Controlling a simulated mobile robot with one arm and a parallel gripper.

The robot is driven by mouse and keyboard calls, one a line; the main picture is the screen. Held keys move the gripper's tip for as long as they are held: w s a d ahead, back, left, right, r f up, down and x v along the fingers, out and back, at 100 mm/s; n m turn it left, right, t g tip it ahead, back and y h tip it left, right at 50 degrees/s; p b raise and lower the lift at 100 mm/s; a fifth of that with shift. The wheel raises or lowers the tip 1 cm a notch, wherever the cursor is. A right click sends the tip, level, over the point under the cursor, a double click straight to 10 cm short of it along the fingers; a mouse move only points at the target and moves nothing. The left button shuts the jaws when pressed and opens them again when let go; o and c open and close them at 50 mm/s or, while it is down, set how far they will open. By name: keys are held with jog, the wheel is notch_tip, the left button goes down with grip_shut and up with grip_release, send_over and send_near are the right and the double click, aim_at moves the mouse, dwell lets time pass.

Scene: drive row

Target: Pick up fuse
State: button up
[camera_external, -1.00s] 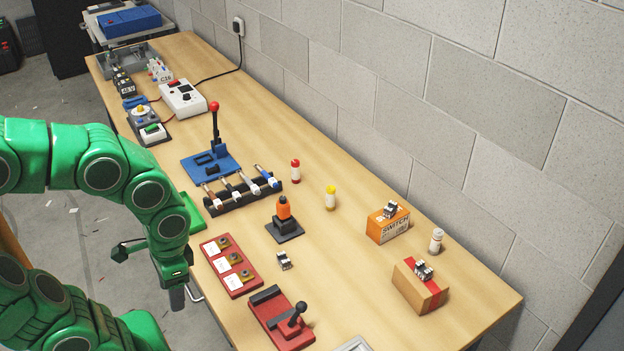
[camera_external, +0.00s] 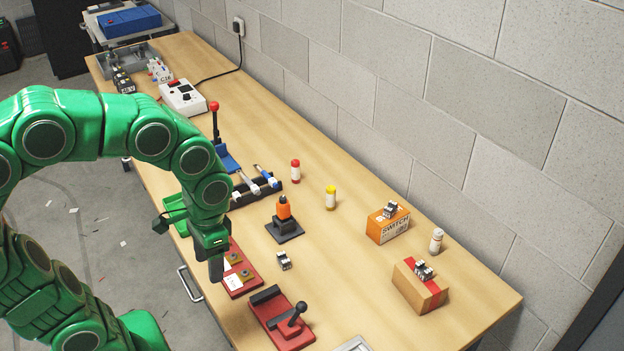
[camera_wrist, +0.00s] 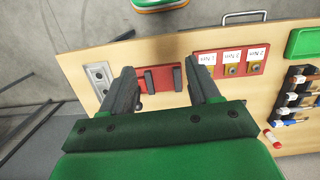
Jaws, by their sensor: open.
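I cannot tell for certain which item is the fuse. Small capped cylinders stand on the bench: a red-and-white one (camera_external: 295,171), a yellow-and-white one (camera_external: 330,197) and a white one (camera_external: 436,241). A small grey-and-white module (camera_external: 284,261) lies on the bench near its middle. My gripper (camera_external: 216,274) points down over the bench's left edge, beside the red plate with labels (camera_external: 241,284). In the wrist view my gripper (camera_wrist: 162,80) is open and empty, its fingers either side of the red lever plate (camera_wrist: 173,78). The red-capped cylinder (camera_wrist: 272,138) shows at lower right there.
An orange screwdriver stand (camera_external: 284,220), a SWITCH box (camera_external: 387,225) and a brown box (camera_external: 420,285) stand on the bench. A rack of rods (camera_external: 262,189) and a blue lever unit (camera_external: 228,158) lie beyond my arm. Bare wood separates them. A block wall runs along the right.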

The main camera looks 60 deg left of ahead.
jog(key=w+a, duration=0.3)
jog(key=w, duration=1)
jog(key=n+t, duration=0.2)
jog(key=n, duration=0.1)
send_over(330, 198)
notch_tip(330, 198, down, 14)
jog(key=shift+w+a, duration=0.15)
jog(key=shift+w+a+f, duration=0.25)
jog(key=shift+a+f, duration=0.05)
jog(key=shift+f, duration=0.05)
jog(key=shift+a+f, duration=0.1)
jog(key=shift+f, duration=3.85)
